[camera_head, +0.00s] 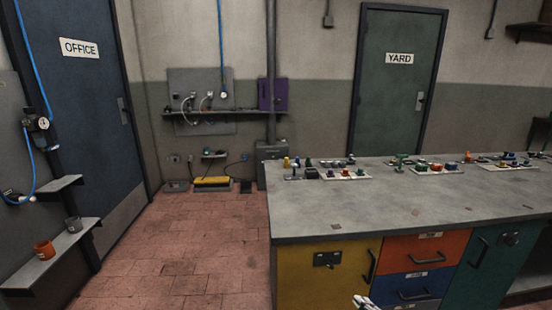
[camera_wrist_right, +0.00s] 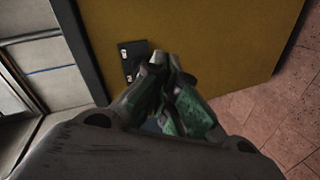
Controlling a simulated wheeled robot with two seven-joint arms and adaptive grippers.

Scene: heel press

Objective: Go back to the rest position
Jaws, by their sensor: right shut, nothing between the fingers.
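My right gripper (camera_wrist_right: 168,68) is shut and empty in the right wrist view. It is in front of the yellow cabinet door (camera_wrist_right: 210,35), near that door's dark latch plate (camera_wrist_right: 130,58); I cannot tell whether it touches. In the head view only a small pale tip of my right gripper (camera_head: 364,302) shows at the bottom edge, in front of the yellow door (camera_head: 310,284). My left gripper is not in either view.
A grey-topped workbench (camera_head: 320,218) with several coloured controls fills the right side. Orange (camera_head: 425,247) and blue (camera_head: 390,290) drawers are below. A wall shelf (camera_head: 50,262) with two cups stands left. The tiled floor (camera_head: 200,245) between is clear.

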